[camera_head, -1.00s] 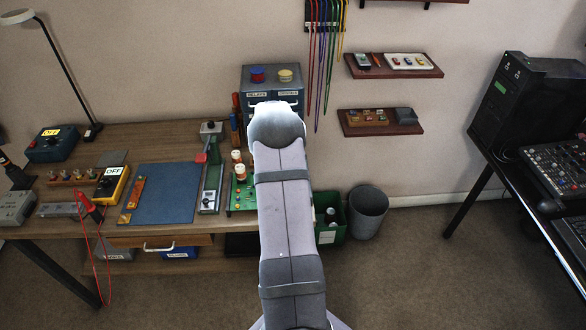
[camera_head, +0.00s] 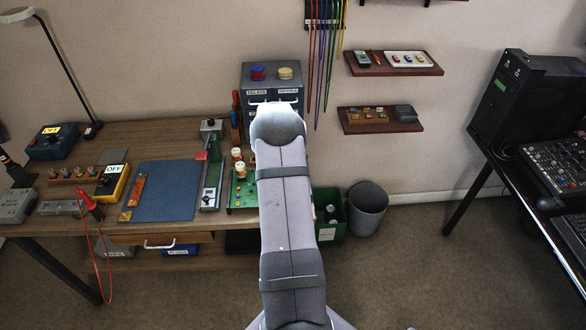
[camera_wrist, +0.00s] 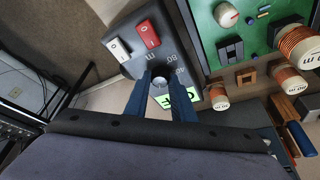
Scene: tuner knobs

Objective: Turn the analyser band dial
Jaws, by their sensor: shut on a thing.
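In the wrist view, the analyser (camera_wrist: 180,50) is a dark grey box with a red rocker switch, a white rocker switch, printed band marks and a lit green display (camera_wrist: 192,97). Its band dial (camera_wrist: 160,83) is a small round grey knob below the marks. My gripper (camera_wrist: 161,76) has its two blue fingers on either side of the dial and is shut on it. The fingers cover parts of the box face and the display. In the head view, my arm hides the gripper and the dial.
A green circuit board (camera_wrist: 245,30) with coils and knobs lies right of the analyser in the wrist view. In the head view, the bench holds a blue mat (camera_head: 165,190), a yellow box (camera_head: 112,183) and a drawer cabinet (camera_head: 258,90) behind my arm.

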